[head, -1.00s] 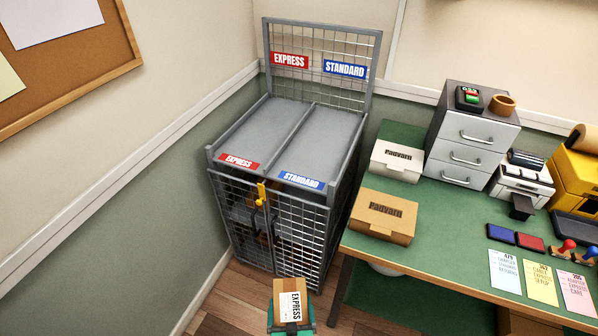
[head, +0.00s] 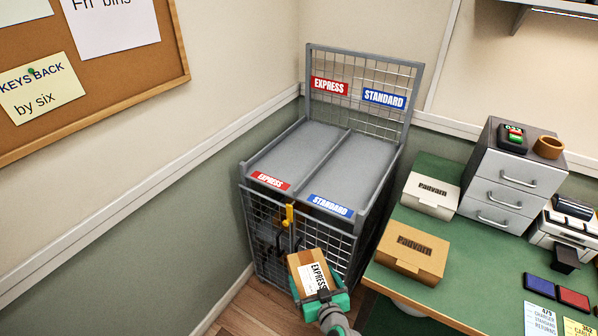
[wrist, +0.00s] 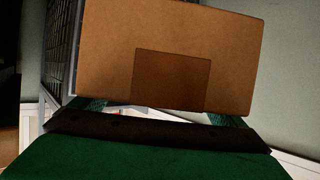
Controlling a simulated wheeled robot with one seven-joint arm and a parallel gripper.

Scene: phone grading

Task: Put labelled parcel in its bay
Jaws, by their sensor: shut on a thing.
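My gripper (head: 326,297) is shut on a small brown cardboard parcel (head: 300,263) with a white label reading EXPRESS. It holds the parcel in front of the cage trolley, lower than its top in the head view. In the wrist view the parcel (wrist: 180,50) fills the upper middle, between the green jaws. The trolley's top has two bays: the EXPRESS bay (head: 290,150) on the left with a red sign, and the STANDARD bay (head: 352,172) on the right with a blue sign. Both bays look empty.
A divider rail (head: 322,160) parts the bays, and a mesh back panel (head: 360,88) rises behind them. A yellow latch (head: 289,214) is on the trolley's front. The green desk (head: 400,222) at right holds a white box (head: 431,196), a brown box (head: 412,255) and drawers (head: 510,175).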

